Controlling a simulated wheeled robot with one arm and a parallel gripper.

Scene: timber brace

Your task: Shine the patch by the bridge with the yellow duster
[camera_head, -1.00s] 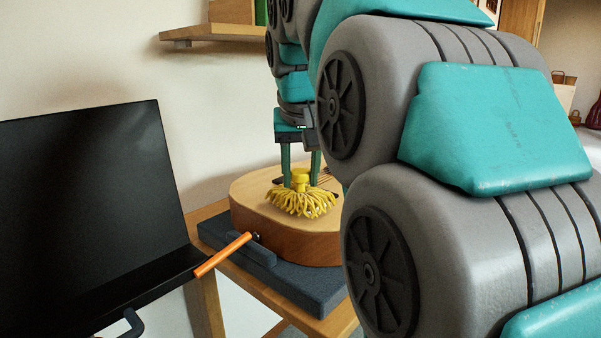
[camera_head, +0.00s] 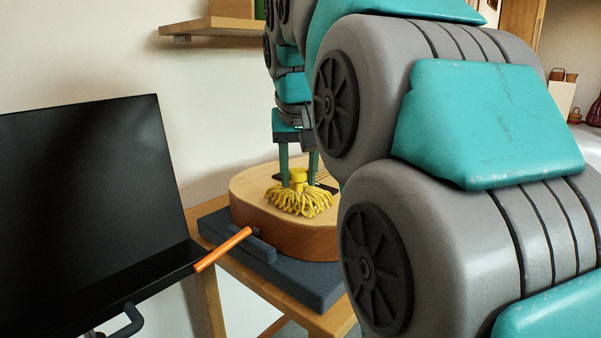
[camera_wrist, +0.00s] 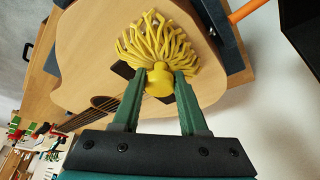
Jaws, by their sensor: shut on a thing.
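The yellow duster (camera_head: 300,200) has a knob handle and a skirt of thick strands. My gripper (camera_head: 299,176) is shut on its knob, and the wrist view also shows the duster (camera_wrist: 157,45) between the two green fingers (camera_wrist: 160,83). The strands lie over the pale top of an acoustic guitar (camera_head: 256,187), which lies flat. In the wrist view, the dark bridge (camera_wrist: 124,70) shows partly beside the knob, and the strings run to the lower left. Any patch on the wood is hidden under the strands or cannot be made out.
The guitar rests on a dark padded mat (camera_head: 215,224) on a wooden bench (camera_head: 335,318). An orange rod (camera_head: 223,249) juts near the guitar's end. A black panel (camera_head: 85,190) stands at the left, and a wooden shelf (camera_head: 215,27) hangs above. My arm hides the right side.

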